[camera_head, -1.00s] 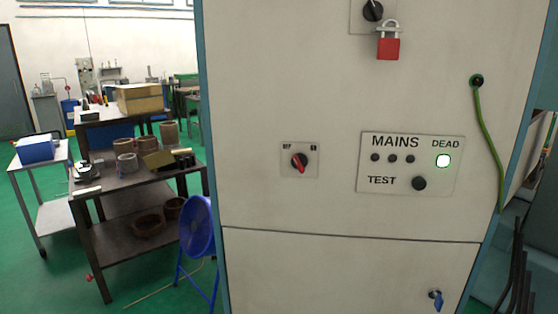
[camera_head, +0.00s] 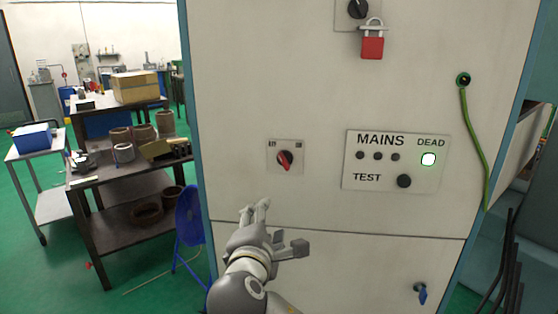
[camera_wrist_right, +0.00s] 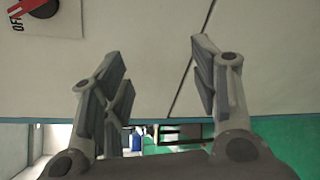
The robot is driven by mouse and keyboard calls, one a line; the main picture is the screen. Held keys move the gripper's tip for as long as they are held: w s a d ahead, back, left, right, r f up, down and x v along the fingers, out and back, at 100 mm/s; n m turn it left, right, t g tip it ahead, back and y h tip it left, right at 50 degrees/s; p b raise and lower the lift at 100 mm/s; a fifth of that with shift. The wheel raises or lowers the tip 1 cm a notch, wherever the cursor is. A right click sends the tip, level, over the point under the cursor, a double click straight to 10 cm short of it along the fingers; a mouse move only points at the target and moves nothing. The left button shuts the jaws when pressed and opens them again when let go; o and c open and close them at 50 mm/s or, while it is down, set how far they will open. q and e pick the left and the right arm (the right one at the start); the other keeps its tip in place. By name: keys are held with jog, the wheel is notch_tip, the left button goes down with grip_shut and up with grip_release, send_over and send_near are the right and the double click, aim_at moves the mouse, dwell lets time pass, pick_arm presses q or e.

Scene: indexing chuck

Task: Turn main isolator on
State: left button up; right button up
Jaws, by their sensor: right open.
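A rotary switch with a red handle (camera_head: 285,160) sits on a small OFF/ON plate on the cabinet front. Its handle stands near upright, slightly tilted. Part of this switch also shows at the top left of the right wrist view (camera_wrist_right: 40,7), with OFF readable. A black rotary knob (camera_head: 358,9) is at the top of the cabinet, with a red padlock (camera_head: 372,46) hanging below it. My right gripper (camera_head: 280,227) is open and empty, below the red-handled switch and apart from it. Its spread fingers show in the right wrist view (camera_wrist_right: 160,70). My left gripper is not in view.
A MAINS panel (camera_head: 397,160) has dark lamps, a TEST button (camera_head: 404,181) and a lit DEAD lamp (camera_head: 428,159). A green cable (camera_head: 480,140) hangs at right. A blue key (camera_head: 422,295) sits low.

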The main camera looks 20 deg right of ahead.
jog(key=t+h, duration=0.2)
send_near(285, 163)
jog(key=shift+n, duration=0.4)
jog(key=p+x, duration=0.2)
jog(key=x, duration=0.6)
jog(key=shift+w+d+r+p, duration=0.1)
jog(key=shift+w+d+p, duration=0.15)
jog(key=shift+p, duration=0.15)
jog(key=shift+w+d, duration=0.1)
jog(key=shift+w, duration=0.35)
jog(key=c, duration=1)
